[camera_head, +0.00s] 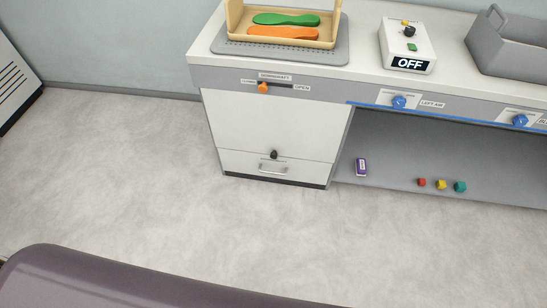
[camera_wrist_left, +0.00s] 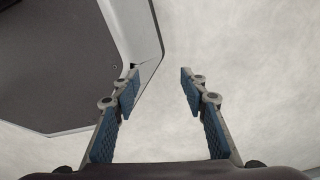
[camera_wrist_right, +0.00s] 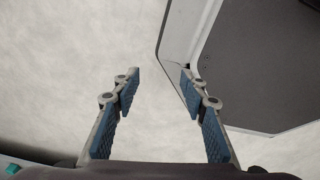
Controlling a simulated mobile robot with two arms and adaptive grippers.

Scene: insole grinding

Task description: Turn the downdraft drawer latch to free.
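The drawer latch (camera_head: 274,155) is a small dark knob at the top edge of the low white drawer (camera_head: 240,164) in the left cabinet. A metal handle (camera_head: 272,168) sits just below it, and the drawer looks closed. Too small to tell which way the latch is turned. Neither gripper shows in the head view. My left gripper (camera_wrist_left: 160,88) is open and empty over the pale floor in the left wrist view. My right gripper (camera_wrist_right: 160,88) is open and empty over the floor in the right wrist view.
An orange slider (camera_head: 263,87) labelled downdraft is above the cabinet door. A tray (camera_head: 328,42) with green and orange insoles, a box reading OFF (camera_head: 408,50) and a grey bin (camera_head: 510,50) stand on the bench. Small blocks lie under it. The floor before the cabinet is clear.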

